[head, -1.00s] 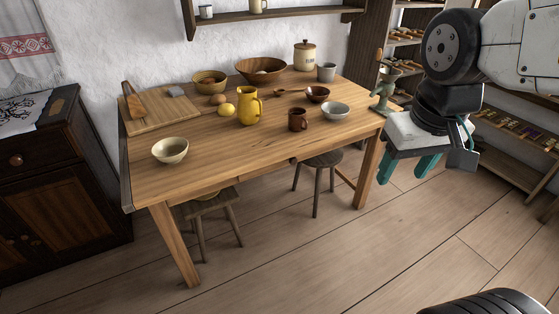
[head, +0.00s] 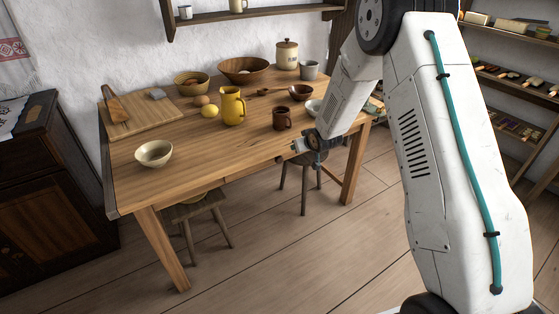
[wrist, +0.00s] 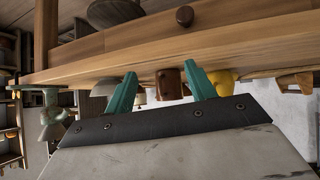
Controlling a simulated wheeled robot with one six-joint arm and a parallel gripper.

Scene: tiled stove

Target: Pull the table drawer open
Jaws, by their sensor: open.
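The wooden table (head: 190,163) stands in the middle of the head view. In the wrist view, which is upside down, the drawer front (wrist: 235,28) runs along the table's edge, with a round dark wooden knob (wrist: 184,16) on it. The drawer looks shut. My gripper (wrist: 161,70) is open, with its two teal fingers apart and nothing between them. The knob lies beyond the fingertips in that view, not between them. In the head view my gripper (head: 299,146) is small and dark near the table's front edge, right of the middle; its fingers are hard to make out there.
On the table are a brown mug (head: 282,118), a yellow jug (head: 232,106), a cream bowl (head: 154,154) and several other vessels. Two stools, one at the left (head: 196,208) and one at the right (head: 303,178), stand partly under the table. Shelves line the right side.

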